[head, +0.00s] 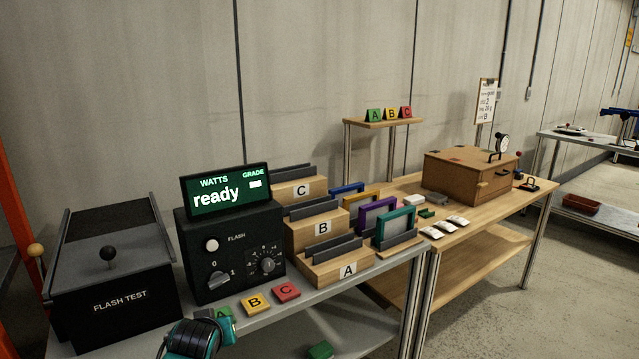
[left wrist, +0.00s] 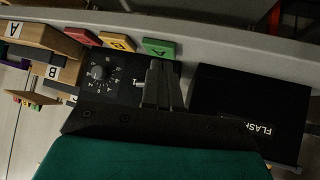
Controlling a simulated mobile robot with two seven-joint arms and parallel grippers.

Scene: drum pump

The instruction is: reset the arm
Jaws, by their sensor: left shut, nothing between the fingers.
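My left gripper (head: 195,340) is at the bottom of the head view, in front of the grey bench near the green tile. Its dark fingers also show in the left wrist view (left wrist: 163,86), closed together with nothing between them. There the fingers cover part of the black control box. The control box (head: 232,252) shows "ready" on its green-lit display (head: 227,190). The black flash test box (head: 115,290) stands left of it and also shows in the left wrist view (left wrist: 245,105). My right gripper is in neither view.
Green (head: 221,313), yellow (head: 256,302) and red (head: 286,292) tiles lie on the bench's front edge. Stepped wooden racks (head: 318,228) marked A, B and C stand to the right. A wooden table (head: 490,218) carries a brown box (head: 465,176). Floor shows clear at right.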

